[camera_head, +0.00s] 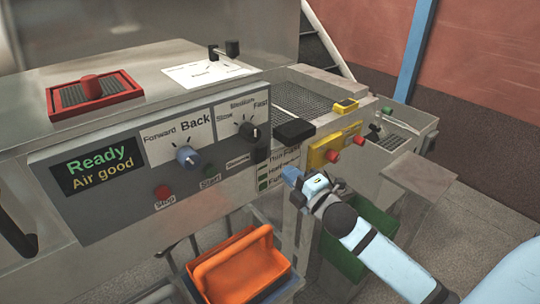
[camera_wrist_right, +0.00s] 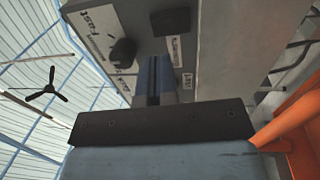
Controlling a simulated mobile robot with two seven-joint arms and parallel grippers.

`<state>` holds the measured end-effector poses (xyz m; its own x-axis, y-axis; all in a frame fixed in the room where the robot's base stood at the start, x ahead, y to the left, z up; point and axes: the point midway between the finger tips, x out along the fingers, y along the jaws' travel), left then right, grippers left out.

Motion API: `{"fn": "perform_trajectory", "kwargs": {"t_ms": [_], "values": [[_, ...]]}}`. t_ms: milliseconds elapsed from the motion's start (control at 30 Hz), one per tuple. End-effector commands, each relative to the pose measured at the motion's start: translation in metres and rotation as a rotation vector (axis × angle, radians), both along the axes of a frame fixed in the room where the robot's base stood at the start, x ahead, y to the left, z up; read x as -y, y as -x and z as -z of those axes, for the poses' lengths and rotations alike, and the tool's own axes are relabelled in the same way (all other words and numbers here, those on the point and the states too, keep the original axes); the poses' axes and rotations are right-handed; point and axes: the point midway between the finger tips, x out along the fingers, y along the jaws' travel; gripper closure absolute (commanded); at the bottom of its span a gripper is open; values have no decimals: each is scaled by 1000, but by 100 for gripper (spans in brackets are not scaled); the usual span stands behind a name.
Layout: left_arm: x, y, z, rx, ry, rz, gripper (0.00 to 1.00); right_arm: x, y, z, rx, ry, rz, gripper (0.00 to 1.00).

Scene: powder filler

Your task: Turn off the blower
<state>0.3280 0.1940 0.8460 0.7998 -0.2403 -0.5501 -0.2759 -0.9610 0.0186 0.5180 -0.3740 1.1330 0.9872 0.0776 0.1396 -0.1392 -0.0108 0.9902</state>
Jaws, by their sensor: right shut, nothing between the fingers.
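The machine's grey control panel (camera_head: 125,205) faces me in the head view. A small black switch (camera_head: 262,154) sits at its right part, beside a small label (camera_head: 238,161) that is hard to read. A dark square control also shows in the right wrist view (camera_wrist_right: 170,20). My right gripper (camera_head: 291,176) is shut and empty, just below and to the right of the switch, pointing toward the panel. Whether it touches the panel cannot be told. In the wrist view its fingers (camera_wrist_right: 160,82) point at the panel face. My left gripper is not in view.
The panel also bears a Forward/Back knob (camera_head: 187,157), a speed knob (camera_head: 249,131), a red stop button (camera_head: 163,192) and a green start button (camera_head: 208,183). A screen (camera_head: 98,168) reads "Ready, Air good". Below are an orange bin (camera_head: 240,268) and a green bin (camera_head: 345,262).

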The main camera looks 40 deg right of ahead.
Motion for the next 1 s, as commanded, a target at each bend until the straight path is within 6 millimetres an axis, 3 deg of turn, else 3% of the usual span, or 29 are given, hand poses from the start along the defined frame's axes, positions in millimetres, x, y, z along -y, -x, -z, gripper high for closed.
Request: {"fn": "perform_trajectory", "kwargs": {"t_ms": [200, 400, 1000], "values": [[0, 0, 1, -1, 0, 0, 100, -3, -44, -7, 2, 1, 0, 100], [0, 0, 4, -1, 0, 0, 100, -5, -70, -9, 0, 1, 1, 100], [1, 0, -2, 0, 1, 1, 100, -7, -85, -15, -1, 0, 1, 100]]}}
